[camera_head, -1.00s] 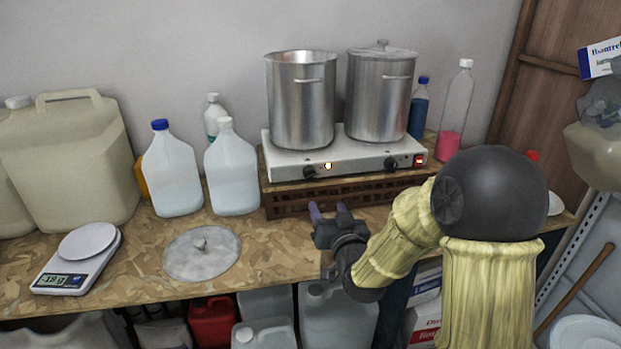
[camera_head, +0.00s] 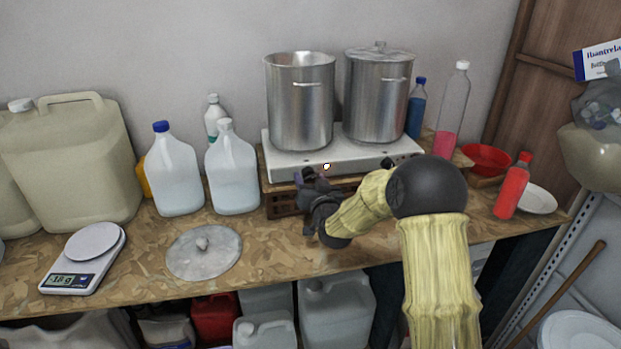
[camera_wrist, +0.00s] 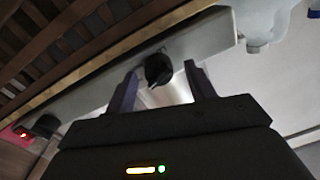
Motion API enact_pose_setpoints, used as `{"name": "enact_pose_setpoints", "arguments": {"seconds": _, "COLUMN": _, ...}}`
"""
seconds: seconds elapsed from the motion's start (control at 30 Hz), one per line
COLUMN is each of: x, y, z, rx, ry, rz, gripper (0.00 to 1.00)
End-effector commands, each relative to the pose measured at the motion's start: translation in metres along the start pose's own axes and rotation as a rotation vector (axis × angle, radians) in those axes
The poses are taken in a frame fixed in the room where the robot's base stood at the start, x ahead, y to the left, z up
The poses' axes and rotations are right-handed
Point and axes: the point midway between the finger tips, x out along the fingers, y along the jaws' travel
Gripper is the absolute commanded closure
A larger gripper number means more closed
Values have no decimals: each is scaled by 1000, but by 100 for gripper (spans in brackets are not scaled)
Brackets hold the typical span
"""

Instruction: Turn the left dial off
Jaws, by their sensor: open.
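The white hotplate (camera_head: 358,157) stands on a wooden crate, with its front panel facing me. The left dial, a black knob (camera_wrist: 158,68), shows in the wrist view between my two fingers. It is mostly hidden behind my gripper (camera_head: 311,175) in the head view. My gripper is open, with one finger on each side of the knob; I cannot tell whether they touch it.
Two steel pots (camera_head: 300,100) stand on the hotplate, the right one (camera_head: 378,95) lidded. White jugs (camera_head: 233,172) are to the left. A loose lid (camera_head: 203,252) and a scale (camera_head: 84,260) lie on the bench. A red bottle (camera_head: 512,188) stands at the right.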

Motion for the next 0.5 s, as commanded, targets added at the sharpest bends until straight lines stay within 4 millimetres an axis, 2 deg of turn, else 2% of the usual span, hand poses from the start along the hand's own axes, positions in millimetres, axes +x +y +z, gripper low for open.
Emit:
{"name": "enact_pose_setpoints", "arguments": {"seconds": 0.3, "x": 2, "y": 3, "z": 0, "rx": -1, "ry": 1, "rz": 4, "gripper": 47}}
{"name": "enact_pose_setpoints", "arguments": {"seconds": 0.5, "x": 2, "y": 4, "z": -1, "rx": -1, "ry": 1, "rz": 4, "gripper": 87}}
